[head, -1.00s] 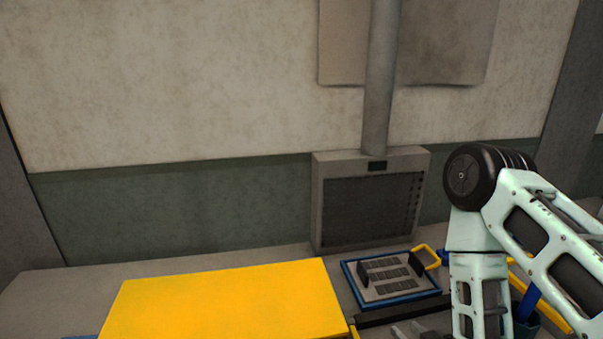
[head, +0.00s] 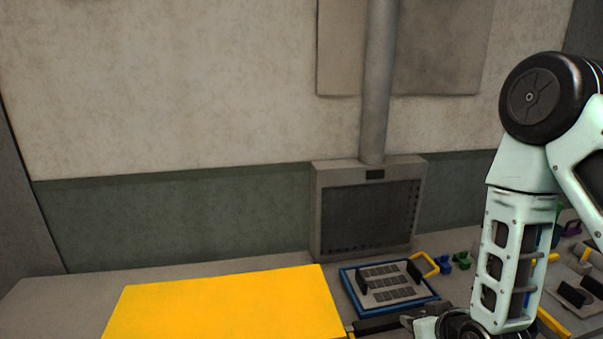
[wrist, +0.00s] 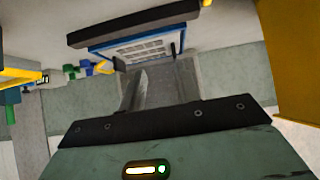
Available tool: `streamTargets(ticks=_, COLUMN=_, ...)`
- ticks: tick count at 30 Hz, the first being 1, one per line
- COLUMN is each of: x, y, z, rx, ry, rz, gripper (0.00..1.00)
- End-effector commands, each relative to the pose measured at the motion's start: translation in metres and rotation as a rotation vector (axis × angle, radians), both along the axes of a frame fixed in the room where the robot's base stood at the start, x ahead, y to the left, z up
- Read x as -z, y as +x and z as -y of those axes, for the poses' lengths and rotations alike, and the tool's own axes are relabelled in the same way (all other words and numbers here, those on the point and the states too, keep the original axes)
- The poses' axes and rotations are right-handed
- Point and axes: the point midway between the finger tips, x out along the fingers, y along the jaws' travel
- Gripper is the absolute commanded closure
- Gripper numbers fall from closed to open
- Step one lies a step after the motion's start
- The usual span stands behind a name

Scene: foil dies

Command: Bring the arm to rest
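My arm stands at the right of the head view, its pale green links bent at a large black joint. My gripper (wrist: 155,95) is at the bottom of the head view, mostly hidden or cut off, by the front of the blue-edged tray. In the wrist view a pale, pointed grey finger reaches out past the dark palm plate. The second finger blends into the grey behind it, so I cannot tell the gap. I see nothing clearly held.
A grey vent box (head: 368,212) with a pipe stands behind. Small blue (head: 445,264) and green (head: 462,260) pieces lie right of the tray.

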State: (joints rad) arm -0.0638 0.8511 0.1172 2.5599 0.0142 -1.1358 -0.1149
Motion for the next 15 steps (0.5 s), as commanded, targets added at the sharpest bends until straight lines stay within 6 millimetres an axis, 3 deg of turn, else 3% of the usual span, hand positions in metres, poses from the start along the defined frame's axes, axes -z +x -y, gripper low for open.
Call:
streamTargets(ticks=5, x=-0.042, y=0.001, z=0.021, rx=0.034, ry=-0.031, rz=-0.151, gripper=0.67)
streamTargets(ticks=15, x=-0.119, y=-0.052, z=0.06, rx=0.132, ry=-0.063, rz=-0.454, gripper=0.67)
